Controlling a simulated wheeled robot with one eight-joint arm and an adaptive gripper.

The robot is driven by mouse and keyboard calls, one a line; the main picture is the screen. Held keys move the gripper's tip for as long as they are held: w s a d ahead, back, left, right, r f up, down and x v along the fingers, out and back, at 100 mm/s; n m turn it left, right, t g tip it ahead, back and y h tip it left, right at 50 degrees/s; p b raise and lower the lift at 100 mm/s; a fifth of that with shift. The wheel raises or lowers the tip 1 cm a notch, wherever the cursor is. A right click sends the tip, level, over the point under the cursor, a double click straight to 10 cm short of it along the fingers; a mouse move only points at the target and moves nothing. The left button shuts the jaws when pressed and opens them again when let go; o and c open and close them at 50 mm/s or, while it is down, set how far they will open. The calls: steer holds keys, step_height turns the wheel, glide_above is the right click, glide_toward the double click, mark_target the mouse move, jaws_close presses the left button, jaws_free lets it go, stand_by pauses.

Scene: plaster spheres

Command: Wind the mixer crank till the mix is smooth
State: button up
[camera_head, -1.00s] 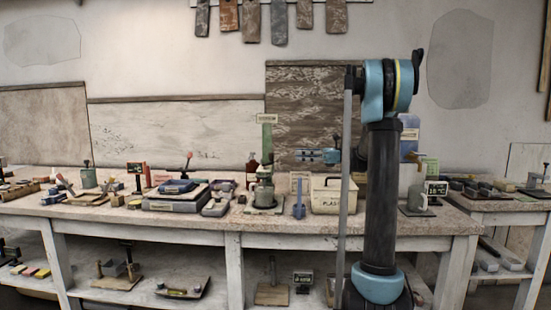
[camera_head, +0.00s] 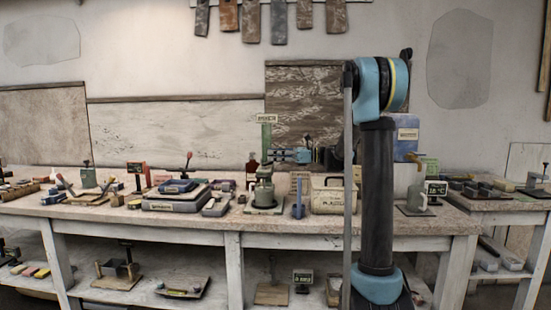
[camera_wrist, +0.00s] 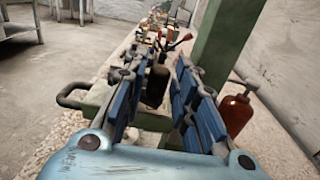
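A green pot-like device (camera_head: 264,192), which looks like the mixer, stands on a flat base near the middle of the bench in the head view. I cannot make out its crank clearly. A green post (camera_head: 267,135) with a small sign rises behind it; a large green post also shows in the wrist view (camera_wrist: 222,45). My gripper (camera_head: 276,155) points left, level with the lower part of the post. In the wrist view its blue-padded fingers (camera_wrist: 160,62) are spread apart. A dark upright object (camera_wrist: 157,84) shows between them; contact is unclear.
A red-brown bottle (camera_wrist: 236,110) stands right of my fingers in the wrist view. A cream box (camera_head: 328,203) and a blue stand (camera_head: 298,205) sit right of the pot. A tray stack (camera_head: 172,201) is to its left. The bench front edge is mostly clear.

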jaws_close()
steer(key=shift+w+a+n+g, duration=0.15)
steer(key=shift+n+g, duration=0.2)
steer(key=shift+g, duration=0.2)
steer(key=shift+w+a+n+g, duration=0.15)
steer(key=shift+n+g, duration=0.2)
steer(key=shift+g, duration=0.2)
jaws_free()
steer(key=w+d, duration=0.1)
steer(key=d, duration=1.1)
steer(key=shift+w, duration=0.2)
